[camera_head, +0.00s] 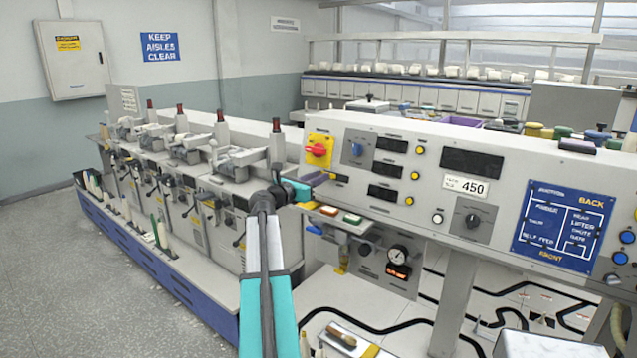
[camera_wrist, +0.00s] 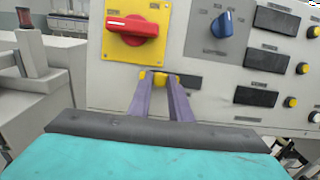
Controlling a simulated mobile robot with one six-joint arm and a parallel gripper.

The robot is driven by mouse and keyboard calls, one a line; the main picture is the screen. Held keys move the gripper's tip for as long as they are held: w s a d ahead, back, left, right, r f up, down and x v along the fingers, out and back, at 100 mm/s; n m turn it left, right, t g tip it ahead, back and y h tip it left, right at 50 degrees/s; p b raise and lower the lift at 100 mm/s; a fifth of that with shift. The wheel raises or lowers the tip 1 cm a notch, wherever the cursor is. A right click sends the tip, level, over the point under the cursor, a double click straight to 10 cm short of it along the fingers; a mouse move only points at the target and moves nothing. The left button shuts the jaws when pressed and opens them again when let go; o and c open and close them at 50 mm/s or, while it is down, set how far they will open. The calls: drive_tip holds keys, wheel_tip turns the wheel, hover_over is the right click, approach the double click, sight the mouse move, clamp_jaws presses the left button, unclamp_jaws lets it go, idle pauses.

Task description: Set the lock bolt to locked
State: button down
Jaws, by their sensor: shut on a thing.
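The red rotary switch handle (camera_wrist: 132,27) lies roughly level on its yellow plate (camera_wrist: 113,45) in the wrist view. The same switch (camera_head: 318,150) shows on the grey panel in the head view. Just below the plate is a small yellow piece, seemingly the lock bolt (camera_wrist: 160,78). My gripper (camera_wrist: 160,84) has its two purple fingers on either side of this piece and is shut on it. The fingers partly hide it, so its lock position cannot be told. In the head view my gripper (camera_head: 320,178) is at the panel, below the switch.
A blue knob (camera_wrist: 221,24) sits right of the switch, with dark displays (camera_wrist: 275,20) and yellow buttons (camera_wrist: 303,68) beyond it. Machine units with a red-topped post (camera_wrist: 28,45) stand close on the left. A red button (camera_head: 329,211) and a green button (camera_head: 352,218) sit below my gripper.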

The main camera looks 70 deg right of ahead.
drive_tip(key=shift+w+r, duration=0.1)
drive_tip(key=shift+w, duration=0.3)
drive_tip(key=c, duration=1.6)
unclamp_jaws()
drive_tip(key=shift+w, duration=0.15)
drive_tip(key=shift+c, duration=0.2)
drive_tip(key=shift+s, duration=0.2)
drive_tip(key=b+v, duration=0.3)
drive_tip(key=v, duration=1)
drive_tip(key=shift+a, duration=0.35)
